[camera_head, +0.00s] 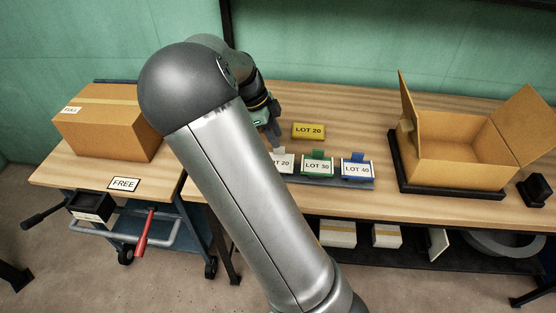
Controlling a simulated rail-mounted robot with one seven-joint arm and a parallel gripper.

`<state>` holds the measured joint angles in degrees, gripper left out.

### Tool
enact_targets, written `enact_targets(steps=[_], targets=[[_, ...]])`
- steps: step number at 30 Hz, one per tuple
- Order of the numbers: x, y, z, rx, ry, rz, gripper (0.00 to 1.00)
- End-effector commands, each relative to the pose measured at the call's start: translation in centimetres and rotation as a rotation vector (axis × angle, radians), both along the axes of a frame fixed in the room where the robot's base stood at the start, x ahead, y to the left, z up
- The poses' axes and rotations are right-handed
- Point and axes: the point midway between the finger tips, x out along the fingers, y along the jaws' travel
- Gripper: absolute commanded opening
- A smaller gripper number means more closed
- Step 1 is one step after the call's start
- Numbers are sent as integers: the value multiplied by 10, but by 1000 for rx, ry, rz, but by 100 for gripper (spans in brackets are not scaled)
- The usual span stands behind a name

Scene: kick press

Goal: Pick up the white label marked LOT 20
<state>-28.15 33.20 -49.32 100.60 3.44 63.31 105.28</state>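The white label (285,163) stands at the left end of a grey strip holder on the bench; my arm hides its left part, and "T 20" can be read. A yellow label marked LOT 20 (308,131) lies on the bench behind the holder. My gripper (276,140) points down just behind and above the white label, left of the yellow one. My forearm covers much of it, so its finger opening and any contact with the label cannot be made out.
On the holder (330,182), right of the white label, stand a green label (318,166) and a blue label marked LOT 40 (357,169). An open carton (460,160) sits at right. A closed box marked FULL (108,122) stands on the left cart, with a FREE sign (124,184).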

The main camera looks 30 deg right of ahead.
Motion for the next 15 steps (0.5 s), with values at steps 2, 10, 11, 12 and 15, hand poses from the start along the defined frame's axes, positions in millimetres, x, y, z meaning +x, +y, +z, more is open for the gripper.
enact_targets(steps=[2, 10, 11, 12, 15], targets=[[-1, 1, -12, -1, 6, -1, 33], [-5, -6, -42, 1, 1, -2, 33], [-5, -6, -43, 1, 2, -1, 33], [-5, -6, -44, 1, 1, 0, 33], [-5, -6, -44, 1, 0, 0, 33]])
